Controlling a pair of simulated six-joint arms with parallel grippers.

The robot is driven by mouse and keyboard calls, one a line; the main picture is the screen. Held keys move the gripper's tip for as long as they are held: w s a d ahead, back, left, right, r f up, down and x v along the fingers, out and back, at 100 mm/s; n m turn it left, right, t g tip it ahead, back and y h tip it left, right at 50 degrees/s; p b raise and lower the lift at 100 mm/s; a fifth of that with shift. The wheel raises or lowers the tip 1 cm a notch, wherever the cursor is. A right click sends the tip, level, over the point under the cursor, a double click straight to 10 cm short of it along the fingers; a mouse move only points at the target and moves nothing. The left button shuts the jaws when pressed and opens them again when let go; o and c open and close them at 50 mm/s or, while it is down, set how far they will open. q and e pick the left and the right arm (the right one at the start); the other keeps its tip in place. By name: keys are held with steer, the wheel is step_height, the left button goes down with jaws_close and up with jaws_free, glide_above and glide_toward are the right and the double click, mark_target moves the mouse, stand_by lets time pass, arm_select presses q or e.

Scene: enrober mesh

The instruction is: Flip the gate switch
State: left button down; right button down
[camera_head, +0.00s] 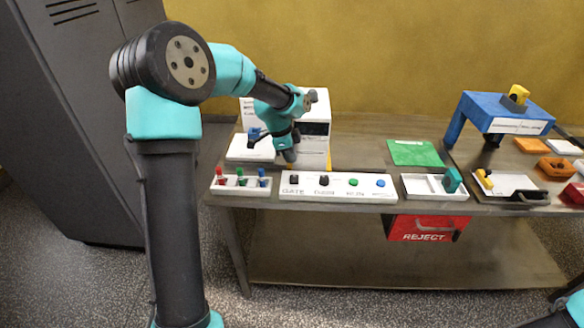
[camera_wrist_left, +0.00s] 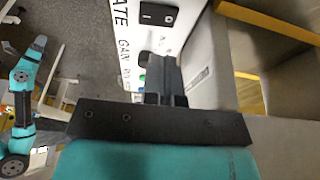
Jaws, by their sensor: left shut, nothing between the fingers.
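The gate switch (camera_head: 294,179) is a small black switch at the left end of a white control panel (camera_head: 338,198), above the word GATE. In the left wrist view a black rocker switch (camera_wrist_left: 158,14) sits beside letters reading "ATE". My left gripper (camera_head: 289,156) hangs above and behind the panel's left end, pointing down, apart from the switch. In the left wrist view its dark fingers (camera_wrist_left: 165,72) are together with nothing between them. My right gripper is not seen; only a bit of that arm shows at the lower right corner.
A second black switch (camera_head: 323,180), a green button (camera_head: 353,182) and a blue button (camera_head: 381,183) share the panel. A tray (camera_head: 240,190) with coloured items lies left. A white machine (camera_head: 316,122) stands behind. A white tray (camera_head: 434,195) lies right, above a red REJECT bin (camera_head: 420,236).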

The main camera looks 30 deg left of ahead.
arm_select(q)
steer(key=w+v, duration=0.1)
steer(key=v, duration=0.6)
steer(key=shift+a+r, duration=0.35)
steer(key=shift+a, duration=0.05)
